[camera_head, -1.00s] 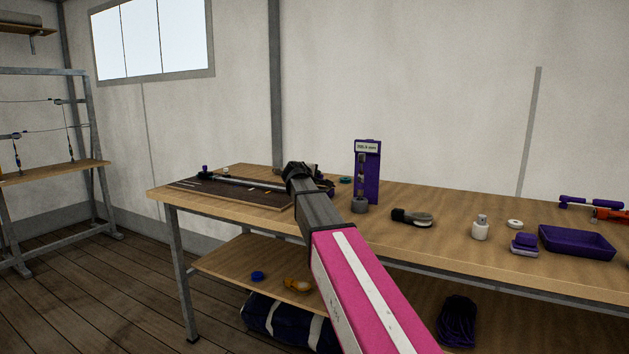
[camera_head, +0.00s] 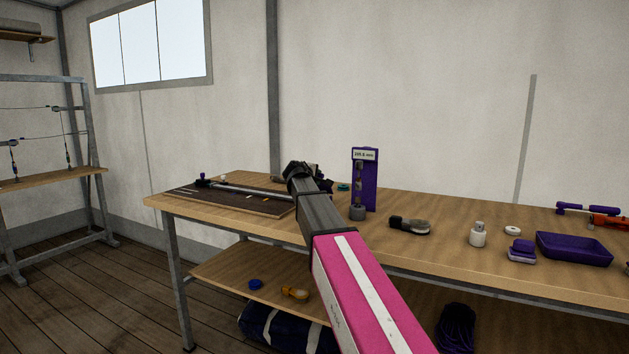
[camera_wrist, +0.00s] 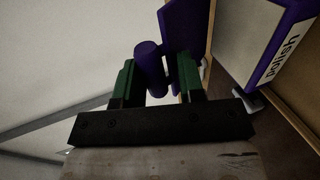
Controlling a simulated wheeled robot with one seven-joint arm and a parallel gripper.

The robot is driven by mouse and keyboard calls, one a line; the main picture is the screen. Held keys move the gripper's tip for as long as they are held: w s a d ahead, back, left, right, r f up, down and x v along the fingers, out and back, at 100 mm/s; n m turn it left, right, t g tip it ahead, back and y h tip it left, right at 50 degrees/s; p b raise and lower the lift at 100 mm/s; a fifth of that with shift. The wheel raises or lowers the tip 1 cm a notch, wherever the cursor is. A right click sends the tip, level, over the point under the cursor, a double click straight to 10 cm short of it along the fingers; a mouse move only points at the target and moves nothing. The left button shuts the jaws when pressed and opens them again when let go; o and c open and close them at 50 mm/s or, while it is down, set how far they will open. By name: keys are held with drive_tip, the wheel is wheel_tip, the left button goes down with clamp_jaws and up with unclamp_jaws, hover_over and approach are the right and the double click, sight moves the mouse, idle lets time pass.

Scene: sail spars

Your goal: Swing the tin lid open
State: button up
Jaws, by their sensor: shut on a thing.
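In the wrist view the two green fingers of my gripper (camera_wrist: 164,78) are closed around a purple round handle (camera_wrist: 149,62). Beside the handle stands a flat purple panel (camera_wrist: 181,28), which looks like the tin lid; how they join is partly hidden. To the right is the purple tin (camera_wrist: 270,50) with a white label reading "polish", seen upside down. In the head view my gripper (camera_head: 299,170) is over the back of the workbench, and my arm hides most of the tin. The lid's angle cannot be told from there.
The workbench (camera_head: 440,225) holds a dark mat (camera_head: 235,198) at left, a purple stand (camera_head: 365,178) just right of my gripper, a brush (camera_head: 410,225), a white bottle (camera_head: 478,235) and a purple tray (camera_head: 573,247). The wall is close behind.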

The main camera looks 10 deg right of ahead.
sight(320, 186)
drive_tip(key=shift+o, duration=0.4)
drive_tip(key=shift+w+d+r, duration=0.35)
drive_tip(key=shift+w+d, duration=0.15)
drive_tip(key=shift+w, duration=0.2)
drive_tip(key=shift+d, duration=0.1)
drive_tip(key=shift+o, duration=0.4)
drive_tip(key=shift+w+d+r, duration=0.15)
drive_tip(key=shift+w+d, duration=0.55)
drive_tip(key=shift+w, duration=0.3)
drive_tip(key=o, duration=0.9)
drive_tip(key=shift+o, duration=0.2)
